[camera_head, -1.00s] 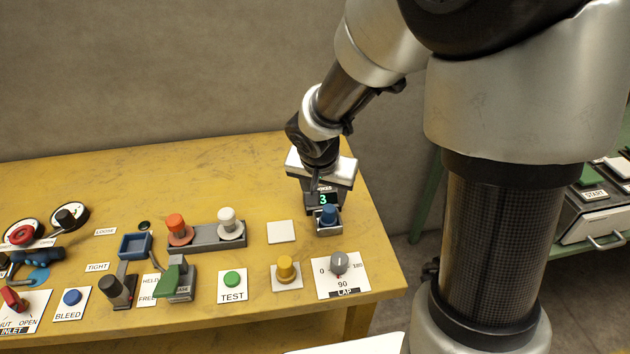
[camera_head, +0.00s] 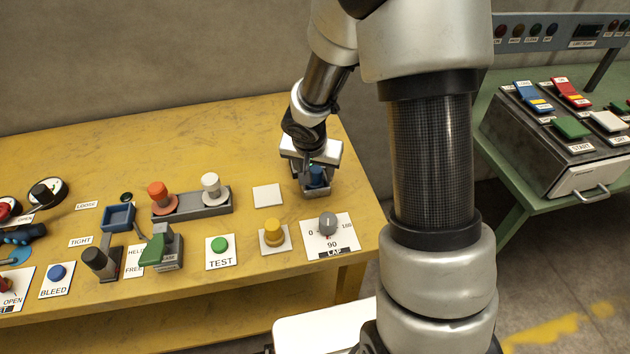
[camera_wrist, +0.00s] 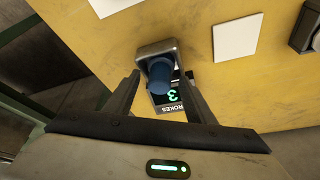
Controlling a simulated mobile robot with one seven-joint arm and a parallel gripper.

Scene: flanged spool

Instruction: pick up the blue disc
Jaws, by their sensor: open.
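My gripper (camera_head: 311,161) is open over the back right of the yellow table. In the wrist view, a round blue piece (camera_wrist: 160,77) stands in a grey holder (camera_wrist: 150,48), between my two apart fingers (camera_wrist: 162,90). It also shows in the head view (camera_head: 317,177), just below my gripper. I cannot tell whether a finger touches it. A flat light-blue disc (camera_head: 17,256) lies at the table's left, partly under a dark blue handled thing.
A white square (camera_head: 268,195), yellow knob (camera_head: 272,232) and grey dial (camera_head: 327,224) are close by. Orange (camera_head: 158,194) and white (camera_head: 211,187) pieces stand further left. A green bench (camera_head: 520,190) is at right.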

